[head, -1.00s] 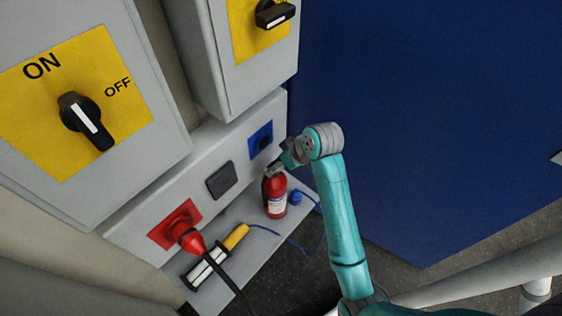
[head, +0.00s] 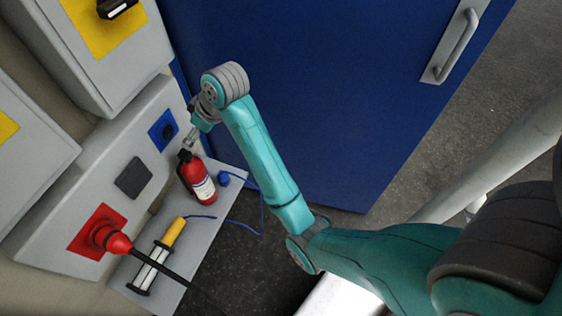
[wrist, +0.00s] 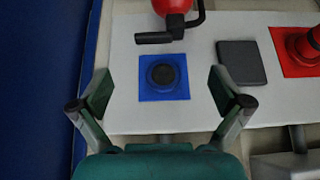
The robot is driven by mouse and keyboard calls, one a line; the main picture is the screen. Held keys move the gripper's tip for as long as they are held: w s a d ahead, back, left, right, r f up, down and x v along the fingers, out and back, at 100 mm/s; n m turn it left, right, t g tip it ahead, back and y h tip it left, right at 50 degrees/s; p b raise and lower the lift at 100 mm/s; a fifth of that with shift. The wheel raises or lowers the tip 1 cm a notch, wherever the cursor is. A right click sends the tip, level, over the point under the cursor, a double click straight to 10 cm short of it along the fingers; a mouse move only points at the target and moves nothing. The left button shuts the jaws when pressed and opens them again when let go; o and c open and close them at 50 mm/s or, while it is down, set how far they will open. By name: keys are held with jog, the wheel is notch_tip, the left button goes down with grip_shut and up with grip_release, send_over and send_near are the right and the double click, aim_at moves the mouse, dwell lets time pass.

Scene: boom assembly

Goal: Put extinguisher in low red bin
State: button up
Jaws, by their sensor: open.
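The red fire extinguisher (head: 197,180) stands on the grey shelf (head: 205,237), with a white label and a black top. In the wrist view only part of its red body (wrist: 172,6) and its black handle (wrist: 160,37) show at the top edge. My gripper (wrist: 160,92) is open and empty, its two fingers apart with the blue socket panel (wrist: 163,91) seen between them. In the head view my gripper (head: 190,135) is near the extinguisher's top, partly hidden by my wrist. No low red bin shows in either view.
A red plug (head: 110,238) with a black cable sits in a red socket. A yellow-handled tool (head: 155,262) and a blue plug (head: 224,178) with a blue cable lie on the shelf. A large blue door (head: 330,90) stands behind my arm.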

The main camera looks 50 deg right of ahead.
jog(key=s+a+f+m+t+h, duration=0.2)
jog(key=s+a+f+m+t, duration=0.15)
jog(key=s+f, duration=1.5)
jog(key=s+r+t, duration=0.1)
jog(key=s+r, duration=0.3)
jog(key=s, duration=0.5)
jog(key=s+a+r+t, duration=0.1)
jog(key=s+r+t, duration=0.1)
jog(key=s+r, duration=0.3)
jog(key=s+a+r+t, duration=0.1)
jog(key=s+r, duration=0.4)
jog(key=s, duration=0.8)
jog(key=shift+r+t, duration=0.15)
jog(key=shift+t, duration=0.5)
jog(key=shift+w, duration=0.1)
